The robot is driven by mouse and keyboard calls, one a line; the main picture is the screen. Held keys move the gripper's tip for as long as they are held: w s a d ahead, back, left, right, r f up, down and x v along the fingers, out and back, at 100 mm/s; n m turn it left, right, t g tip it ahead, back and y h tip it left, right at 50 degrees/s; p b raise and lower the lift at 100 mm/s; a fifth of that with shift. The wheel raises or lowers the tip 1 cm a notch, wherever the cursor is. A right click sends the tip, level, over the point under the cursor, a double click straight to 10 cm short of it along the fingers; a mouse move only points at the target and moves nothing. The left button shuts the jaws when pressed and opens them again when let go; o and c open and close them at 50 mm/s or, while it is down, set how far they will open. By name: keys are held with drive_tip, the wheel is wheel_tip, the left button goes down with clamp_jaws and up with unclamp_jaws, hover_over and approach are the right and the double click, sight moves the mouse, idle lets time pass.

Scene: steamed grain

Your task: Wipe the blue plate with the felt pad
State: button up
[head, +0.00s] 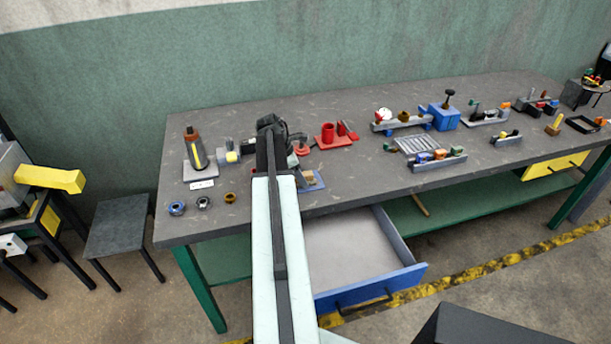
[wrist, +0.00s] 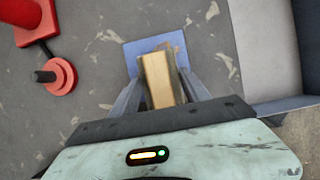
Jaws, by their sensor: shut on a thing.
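The blue plate (wrist: 131,51) lies flat on the grey bench top; in the head view its edge (head: 318,183) shows just right of my arm. My gripper (wrist: 160,85) is over the plate, its fingers on either side of a tan block-like felt pad (wrist: 160,80). The gripper is shut on the pad. The pad covers the middle of the plate in the wrist view; whether it touches the plate cannot be told. In the head view my arm hides most of the gripper.
A red holder (head: 334,140) and a red round base with a black knob (wrist: 58,78) stand close by. An open blue-fronted drawer (head: 370,289) juts out below the bench edge. Rings (head: 177,208) and a bottle on a stand lie left. Fixtures and a blue box (head: 445,117) stand right.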

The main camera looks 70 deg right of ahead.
sight(323, 179)
drive_tip(key=shift+w+a+f, duration=0.2)
drive_tip(key=shift+w+a, duration=0.15)
drive_tip(key=shift+w, duration=0.05)
clamp_jaws()
drive_tip(key=shift+s+d+r, duration=0.15)
drive_tip(key=shift+s+d, duration=1.05)
drive_tip(key=shift+s, duration=0.2)
drive_tip(key=shift+s+d+r, duration=0.1)
drive_tip(key=shift+s+d, duration=1.1)
drive_tip(key=shift+s, duration=0.2)
drive_tip(key=shift+s+d, duration=0.15)
drive_tip(key=shift+s, duration=0.1)
drive_tip(key=shift+f, duration=0.15)
drive_tip(key=shift+w+a, duration=1.35)
drive_tip(key=shift+w, duration=0.15)
drive_tip(key=shift+w, duration=0.1)
